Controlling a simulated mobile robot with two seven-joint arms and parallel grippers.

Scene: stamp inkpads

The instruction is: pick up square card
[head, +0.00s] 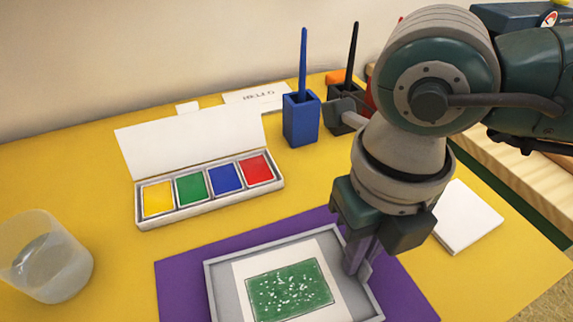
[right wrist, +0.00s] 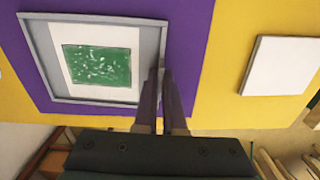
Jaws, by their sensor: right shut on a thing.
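A white card with a speckled green square print (head: 290,288) lies flat in a shallow grey tray (head: 228,254); the card also shows in the right wrist view (right wrist: 97,66). My right gripper (head: 357,262) points down at the tray's right side, beside the card. Its fingers (right wrist: 164,84) are shut on the tray's right wall, apart from the card's edge. A blank white square pad or stack of cards (head: 467,217) lies to the right, partly behind my right arm; it also shows in the right wrist view (right wrist: 282,65). My left gripper is out of view.
The tray rests on a purple mat (head: 178,283) on a yellow table (head: 60,170). An open inkpad box (head: 210,205) holds several colours. A blue holder (head: 300,122) and a dark holder stand behind. A clear cup (head: 45,262) stands at left.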

